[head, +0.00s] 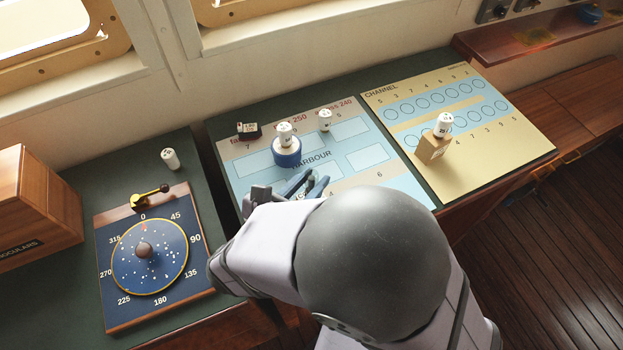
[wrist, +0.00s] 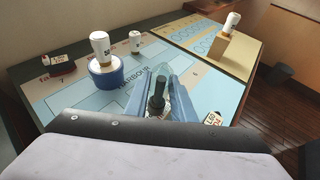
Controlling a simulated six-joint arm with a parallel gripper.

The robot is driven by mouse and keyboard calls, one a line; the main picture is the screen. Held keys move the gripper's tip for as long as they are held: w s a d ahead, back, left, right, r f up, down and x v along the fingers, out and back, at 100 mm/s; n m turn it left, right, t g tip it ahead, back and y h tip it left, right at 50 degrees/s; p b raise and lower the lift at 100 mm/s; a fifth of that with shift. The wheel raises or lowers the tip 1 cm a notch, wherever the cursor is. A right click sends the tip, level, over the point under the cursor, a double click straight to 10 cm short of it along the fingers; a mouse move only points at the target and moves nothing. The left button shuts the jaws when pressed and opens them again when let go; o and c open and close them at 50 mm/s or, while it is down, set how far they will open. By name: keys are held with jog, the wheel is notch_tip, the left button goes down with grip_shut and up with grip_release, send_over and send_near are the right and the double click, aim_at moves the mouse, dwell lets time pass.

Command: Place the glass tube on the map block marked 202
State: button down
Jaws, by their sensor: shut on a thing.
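My gripper (head: 308,187) is over the blue harbour chart, its blue fingers pointing at the chart. In the wrist view the fingers (wrist: 162,90) are shut on a dark upright peg-like thing (wrist: 157,92). I cannot tell whether it is glass. No clear tube shows elsewhere. A white block with red and black print (wrist: 213,118) lies right of the fingers in the wrist view; its marking is too small to read. Another labelled block, dark red and white (head: 249,130), sits at the chart's far left corner. I cannot make out 202 on either.
A white cylinder (head: 285,131) stands on a round blue block (head: 287,156) just beyond my gripper. Another cylinder (head: 325,120) stands behind. A wooden block (head: 432,149) bearing a white cylinder (head: 443,124) stands on the yellow channel chart (head: 500,140). A compass dial (head: 130,265) lies left.

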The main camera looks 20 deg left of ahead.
jog(key=c, duration=1.5)
grip_release()
jog(key=shift+f, duration=0.1)
jog(key=shift+s+a+r, duration=0.1)
jog(key=shift+s+r, duration=0.05)
jog(key=shift+r, duration=0.05)
jog(key=b+v, duration=0.2)
jog(key=v, duration=0.9)
jog(key=shift+s+r, duration=0.1)
jog(key=shift+s, duration=0.25)
